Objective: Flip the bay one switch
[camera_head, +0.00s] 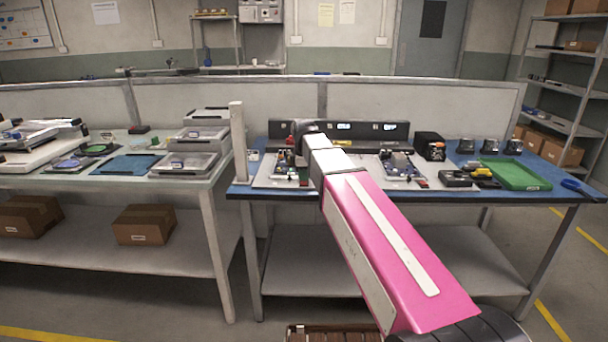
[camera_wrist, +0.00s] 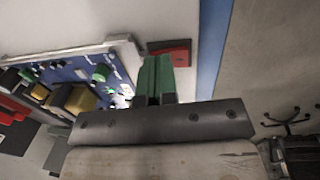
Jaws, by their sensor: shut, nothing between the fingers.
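A small red block with a dark top detail, likely the switch (camera_wrist: 183,46), sits beside a blue circuit board (camera_wrist: 75,68) in the wrist view. My gripper (camera_wrist: 155,62) has green fingers, held together and empty. Its tips overlap the near side of the red block in the picture; I cannot tell whether they touch it. In the head view my gripper (camera_head: 303,175) is low at the front of the left board station (camera_head: 268,178), mostly hidden behind my arm. No bay label is readable.
A second board station (camera_head: 400,168) with its own red block (camera_head: 421,183) stands to the right. A dark panel with lit displays (camera_head: 390,131) runs behind. A green tray (camera_head: 515,175) and a black box (camera_head: 430,146) are further right. The blue bench (camera_head: 462,195) has a bare front edge.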

